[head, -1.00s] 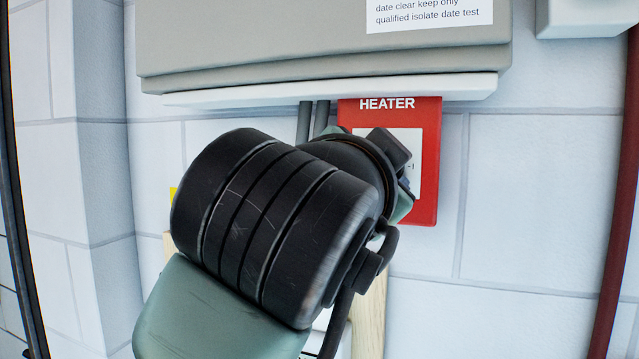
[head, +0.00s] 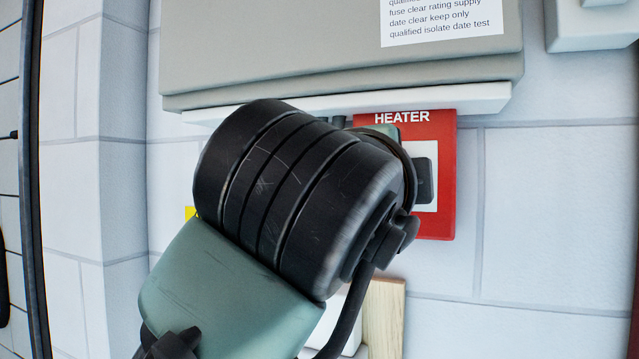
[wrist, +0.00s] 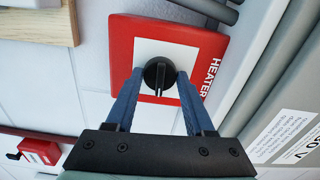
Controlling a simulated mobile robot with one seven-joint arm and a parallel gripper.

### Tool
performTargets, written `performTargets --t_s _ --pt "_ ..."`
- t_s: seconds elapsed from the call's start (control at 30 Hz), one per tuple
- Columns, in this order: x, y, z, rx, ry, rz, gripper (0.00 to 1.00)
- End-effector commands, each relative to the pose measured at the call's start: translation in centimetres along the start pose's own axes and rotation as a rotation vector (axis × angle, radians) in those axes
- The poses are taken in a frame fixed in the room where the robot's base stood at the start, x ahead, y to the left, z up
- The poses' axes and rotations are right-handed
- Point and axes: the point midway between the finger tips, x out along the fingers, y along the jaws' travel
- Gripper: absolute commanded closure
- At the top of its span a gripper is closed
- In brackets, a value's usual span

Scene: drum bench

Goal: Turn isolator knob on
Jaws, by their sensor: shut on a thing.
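The isolator is a red plate (head: 445,190) lettered HEATER with a white centre, on the wall below a grey cabinet. In the wrist view, the red plate (wrist: 122,45) carries a round black knob (wrist: 159,74) with a raised bar. My gripper (wrist: 160,82) has its two blue fingers closed on either side of the knob. In the head view, my arm hides the knob and most of the white centre; a dark block shows at the plate's right part. The on and off marks are not readable.
The grey cabinet (head: 340,50) with a white label overhangs just above the plate. Grey conduits (wrist: 205,10) run beside the plate. A wooden piece (head: 384,318) is below. A small red box (wrist: 38,151) with a black handle is elsewhere on the wall.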

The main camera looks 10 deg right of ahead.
Motion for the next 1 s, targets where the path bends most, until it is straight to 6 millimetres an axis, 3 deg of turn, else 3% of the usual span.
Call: performTargets --t_s 0.6,0.63,0.77,1.0 --pt "0.01 0.03 0.02 0.039 0.000 0.001 1.00" --pt "0.01 0.03 0.02 0.039 0.000 0.001 0.41" --pt "0.01 0.03 0.02 0.038 0.000 0.001 0.18" --pt "0.00 0.01 0.01 0.038 0.000 0.000 0.16"
